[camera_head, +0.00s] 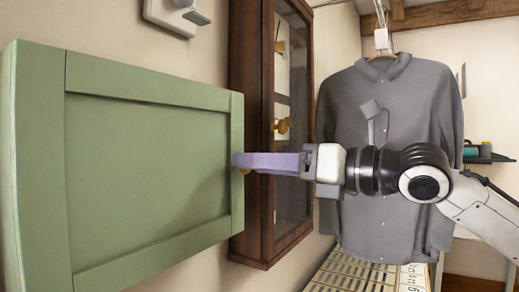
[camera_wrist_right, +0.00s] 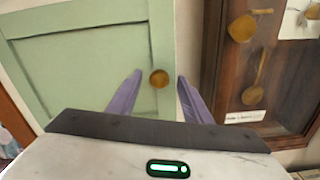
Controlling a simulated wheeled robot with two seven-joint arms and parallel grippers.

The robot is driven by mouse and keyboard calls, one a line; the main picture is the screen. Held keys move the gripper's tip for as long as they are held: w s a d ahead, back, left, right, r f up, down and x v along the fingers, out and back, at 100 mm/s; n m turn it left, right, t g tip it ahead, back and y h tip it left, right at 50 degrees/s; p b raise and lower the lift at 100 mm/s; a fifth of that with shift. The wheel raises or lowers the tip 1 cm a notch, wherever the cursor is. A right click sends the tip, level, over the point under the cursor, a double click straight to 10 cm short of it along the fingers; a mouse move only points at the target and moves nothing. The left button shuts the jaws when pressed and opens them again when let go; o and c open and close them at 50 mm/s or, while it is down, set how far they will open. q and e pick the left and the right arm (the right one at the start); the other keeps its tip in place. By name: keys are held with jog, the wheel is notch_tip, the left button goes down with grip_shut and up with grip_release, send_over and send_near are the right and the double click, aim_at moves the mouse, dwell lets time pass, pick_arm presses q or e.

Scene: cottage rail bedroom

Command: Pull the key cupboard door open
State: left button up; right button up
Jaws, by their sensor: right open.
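The key cupboard (camera_head: 145,150) is a green wall box with a panelled door, and the door looks shut. Its round brass knob (camera_wrist_right: 159,78) sits near the door's right edge. In the head view only a sliver of the knob shows behind the fingers. My right gripper (camera_head: 238,161) reaches in from the right with its purple fingers at the knob. In the right wrist view the open fingers (camera_wrist_right: 160,76) stand on either side of the knob, with gaps between. Whether they reach past the knob in depth is unclear. My left gripper is out of view.
A dark wooden glass-fronted case (camera_head: 255,110) with brass items hangs close to the right of the cupboard. A grey shirt (camera_head: 385,115) hangs behind my right arm. A slatted rack (camera_head: 350,272) is below it. A white wall fitting (camera_head: 175,14) is above.

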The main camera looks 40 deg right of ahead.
jog(key=shift+w+a, duration=0.1)
jog(key=shift+w, duration=0.05)
grip_shut()
dwell(0.4)
